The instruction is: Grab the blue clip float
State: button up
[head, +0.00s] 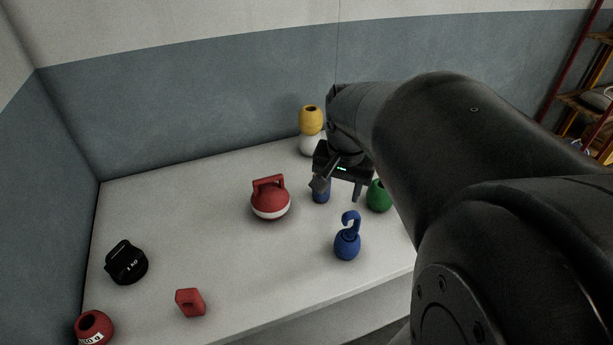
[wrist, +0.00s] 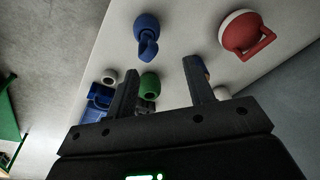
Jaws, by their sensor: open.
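The blue clip float (head: 347,245), a round blue body with a hook on top, stands upright near the front edge of the white table. It also shows at the top of the wrist view (wrist: 147,30), beyond the fingertips. My gripper (head: 338,188) is open above the table, behind the clip float and apart from it. In the wrist view, its two fingers (wrist: 160,70) are spread with nothing held between them. Another blue object (head: 321,192) stands below the gripper, partly hidden by it; its shape is unclear.
A green float (head: 378,196) stands right of the gripper. A red-and-white handled float (head: 270,202) is to the left. A yellow float (head: 311,119) sits above a white one (head: 308,146) at the back. A black weight (head: 126,263) and red block (head: 190,302) lie left.

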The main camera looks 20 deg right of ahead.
aim_at(358, 214)
jog(key=w+d+f+m+g, duration=0.25)
jog(key=d+f+m, duration=0.2)
jog(key=d, duration=0.35)
jog(key=shift+t+y, duration=0.4)
jog(key=shift+t, duration=0.05)
jog(key=f, duration=1.1)
jog(key=shift+w+a+f, duration=0.1)
jog(key=shift+a+f, duration=0.15)
jog(key=shift+c, duration=0.6)
grip_shut()
